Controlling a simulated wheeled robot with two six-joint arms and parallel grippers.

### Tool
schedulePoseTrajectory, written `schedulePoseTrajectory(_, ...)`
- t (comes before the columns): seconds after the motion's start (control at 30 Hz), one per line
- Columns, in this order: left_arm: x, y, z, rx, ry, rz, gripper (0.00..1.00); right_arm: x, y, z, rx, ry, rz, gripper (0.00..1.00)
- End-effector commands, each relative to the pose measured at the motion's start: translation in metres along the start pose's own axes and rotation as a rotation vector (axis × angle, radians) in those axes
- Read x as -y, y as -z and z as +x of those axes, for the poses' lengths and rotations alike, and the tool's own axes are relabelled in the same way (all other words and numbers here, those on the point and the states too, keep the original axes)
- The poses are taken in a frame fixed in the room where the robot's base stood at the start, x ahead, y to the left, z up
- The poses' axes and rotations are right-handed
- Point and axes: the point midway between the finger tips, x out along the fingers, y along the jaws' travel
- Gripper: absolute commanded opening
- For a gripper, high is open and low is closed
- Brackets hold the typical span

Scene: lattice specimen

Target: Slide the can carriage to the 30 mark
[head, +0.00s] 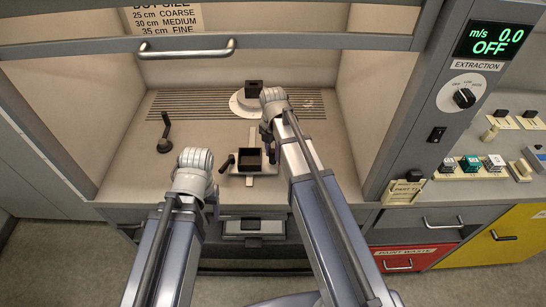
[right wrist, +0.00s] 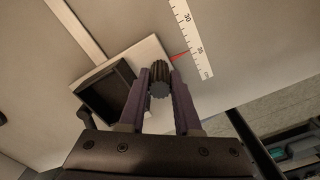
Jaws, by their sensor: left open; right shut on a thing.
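The can carriage (head: 238,170) is a pale plate with a dark square holder (head: 250,158) on a rail in the hood. The holder looks empty, and a dark lever sits at its left. In the right wrist view the carriage plate (right wrist: 148,52) bears a ribbed dark knob (right wrist: 160,78). My right gripper (right wrist: 160,90) is shut on this knob; in the head view it is at the carriage's right side. A red pointer (right wrist: 180,57) points at the scale (right wrist: 192,35), close to the 35 mark. My left gripper (head: 214,200) is open, left of and nearer than the carriage.
A round pale base with a dark block (head: 254,89) stands at the rail's far end. A dark crank lever (head: 164,134) stands at the left of the hood floor. The raised sash (head: 290,45) crosses above. The extraction display (head: 492,40) reads OFF.

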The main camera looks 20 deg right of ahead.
Motion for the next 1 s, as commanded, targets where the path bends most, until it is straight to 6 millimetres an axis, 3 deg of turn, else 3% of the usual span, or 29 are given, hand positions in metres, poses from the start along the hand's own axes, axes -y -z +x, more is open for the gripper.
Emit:
schedulePoseTrajectory(0.33, 0.0, 0.0, 0.0, 0.0, 0.0, 0.0, 0.64, -0.021, -0.03, 0.0, 0.001, -0.001, 0.001, 0.0)
schedulePoseTrajectory(0.63, 0.0, 0.0, 0.0, 0.0, 0.0, 0.0, 0.64, -0.022, -0.034, 0.0, 0.001, -0.001, 0.001, 0.0)
schedulePoseTrajectory(0.67, 0.0, 0.0, 0.0, 0.0, 0.0, 0.0, 0.64, -0.022, -0.034, 0.0, 0.001, -0.001, 0.001, 0.33)
schedulePoseTrajectory(0.93, 0.0, 0.0, 0.0, 0.0, 0.0, 0.0, 0.64, -0.022, -0.033, 0.0, 0.0, -0.001, 0.0, 0.63)
schedulePoseTrajectory(1.0, 0.0, 0.0, 0.0, 0.0, 0.0, 0.0, 0.64, -0.022, -0.033, 0.0, 0.0, 0.0, 0.0, 0.67)
